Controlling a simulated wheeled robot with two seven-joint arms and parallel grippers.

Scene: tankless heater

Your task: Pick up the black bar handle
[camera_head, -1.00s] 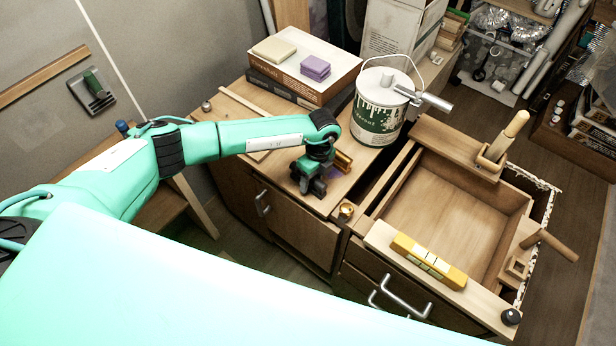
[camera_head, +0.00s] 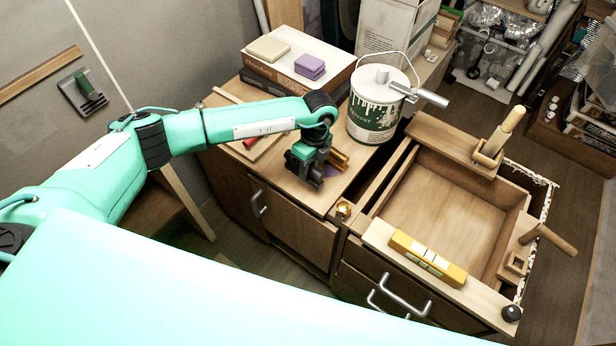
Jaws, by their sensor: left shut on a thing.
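My left gripper (camera_head: 312,178) comes in from the left and points down over the wooden cabinet top, near its front edge. It is shut on a small dark thing, which I take to be the black bar handle. The handle is mostly hidden and hard to tell apart from the dark fingers. A gold-coloured piece (camera_head: 339,159) stands just right of the gripper. My right gripper is not in view.
A paint can (camera_head: 375,117) stands right behind the gripper. A box (camera_head: 290,72) with sponges is at the back. A small brass cup (camera_head: 343,210) sits at the front. An open wooden drawer (camera_head: 450,205) and a yellow level (camera_head: 428,259) lie to the right.

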